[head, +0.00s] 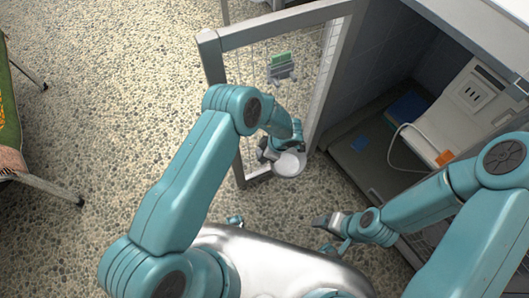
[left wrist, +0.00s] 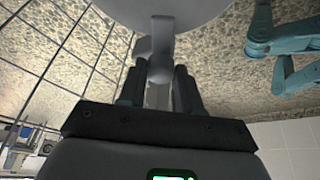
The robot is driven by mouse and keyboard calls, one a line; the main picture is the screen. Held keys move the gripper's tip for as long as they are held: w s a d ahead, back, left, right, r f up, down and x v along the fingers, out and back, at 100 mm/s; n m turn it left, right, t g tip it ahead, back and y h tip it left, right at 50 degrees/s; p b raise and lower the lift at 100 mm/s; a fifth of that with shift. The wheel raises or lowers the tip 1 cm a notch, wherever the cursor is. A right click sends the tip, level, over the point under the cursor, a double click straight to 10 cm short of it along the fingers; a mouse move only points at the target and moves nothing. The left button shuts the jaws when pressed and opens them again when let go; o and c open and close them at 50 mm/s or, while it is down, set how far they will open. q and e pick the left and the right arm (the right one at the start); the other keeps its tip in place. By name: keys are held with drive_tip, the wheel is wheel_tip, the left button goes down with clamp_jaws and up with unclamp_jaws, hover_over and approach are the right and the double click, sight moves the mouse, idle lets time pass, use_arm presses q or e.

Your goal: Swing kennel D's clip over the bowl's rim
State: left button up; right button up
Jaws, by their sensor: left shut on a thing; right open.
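The bowl (head: 289,164) is pale and round and sits low at the open kennel door. Its pale underside also fills the top of the left wrist view (left wrist: 180,10). The clip (left wrist: 161,48) is a light grey lever that meets the bowl's edge in the left wrist view; I cannot tell whether it lies over the rim. My left gripper (head: 268,152) is at the bowl's left side, and its dark fingers (left wrist: 158,92) are shut on the clip's stem. My right gripper (head: 327,222) is open and empty, below and right of the bowl.
The grey door frame (head: 212,62) with thin wire bars stands open. A green card in a grey holder (head: 282,68) hangs on it. The kennel at right holds a blue folded thing (head: 408,108) and a pale panel with a cable.

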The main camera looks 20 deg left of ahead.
use_arm(q)
drive_tip(key=shift+w, duration=0.1)
idle(0.4)
drive_tip(key=o, duration=1)
drive_tip(key=shift+o, duration=0.2)
drive_tip(key=p+v, duration=0.3)
drive_tip(key=v, duration=1.3)
drive_tip(key=shift+r+p, duration=0.25)
drive_tip(key=shift+p, duration=0.05)
